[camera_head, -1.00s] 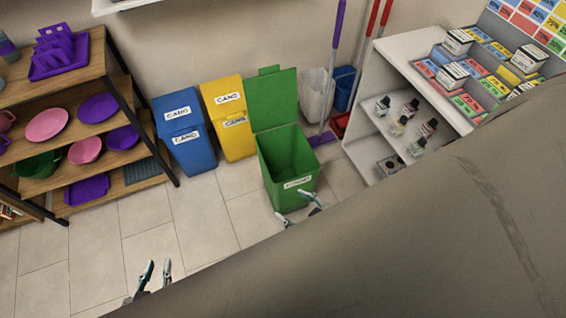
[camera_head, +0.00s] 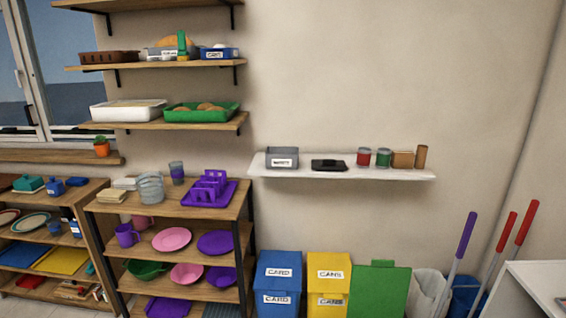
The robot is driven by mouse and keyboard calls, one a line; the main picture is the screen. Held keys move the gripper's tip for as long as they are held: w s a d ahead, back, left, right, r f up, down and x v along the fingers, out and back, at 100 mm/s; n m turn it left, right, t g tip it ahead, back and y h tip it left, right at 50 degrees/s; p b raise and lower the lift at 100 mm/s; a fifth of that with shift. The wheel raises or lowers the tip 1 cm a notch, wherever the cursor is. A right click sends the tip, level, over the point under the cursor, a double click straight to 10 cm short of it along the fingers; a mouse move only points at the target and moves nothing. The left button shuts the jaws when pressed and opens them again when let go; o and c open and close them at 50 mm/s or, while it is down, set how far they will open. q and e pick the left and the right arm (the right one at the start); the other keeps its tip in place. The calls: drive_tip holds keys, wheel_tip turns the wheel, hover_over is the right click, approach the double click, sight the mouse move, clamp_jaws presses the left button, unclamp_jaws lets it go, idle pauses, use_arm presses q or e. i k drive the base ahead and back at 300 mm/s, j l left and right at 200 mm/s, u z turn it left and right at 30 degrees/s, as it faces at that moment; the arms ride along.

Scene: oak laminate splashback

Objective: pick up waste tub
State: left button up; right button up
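A small grey tub (camera_head: 282,152) with a white label stands at the left end of a white wall shelf (camera_head: 345,172). The label's text is too blurred to read with certainty; it may say "waste". To its right on the shelf are a flat black item (camera_head: 329,165), a red-banded jar (camera_head: 364,157), a green-banded jar (camera_head: 383,158) and brown items (camera_head: 403,160). Neither of my grippers shows in the head view now.
Below stand a blue bin (camera_head: 278,280), a yellow bin (camera_head: 328,280) and a green bin's raised lid (camera_head: 380,288). A wooden rack (camera_head: 230,208) with purple and pink dishes is at left. Broom handles (camera_head: 466,235) and a white cabinet (camera_head: 535,285) are at right.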

sight(276, 158)
drive_tip(key=i+j, duration=0.25)
drive_tip(key=i+j+z, duration=0.1)
drive_tip(key=i+j, duration=0.15)
drive_tip(key=j, duration=0.25)
drive_tip(key=i+j, duration=0.25)
drive_tip(key=j, duration=0.15)
drive_tip(key=i+j+z, duration=0.1)
drive_tip(key=i+j, duration=0.15)
drive_tip(key=j, duration=0.15)
drive_tip(key=i+j+z, duration=0.1)
drive_tip(key=j, duration=0.3)
drive_tip(key=i, duration=0.1)
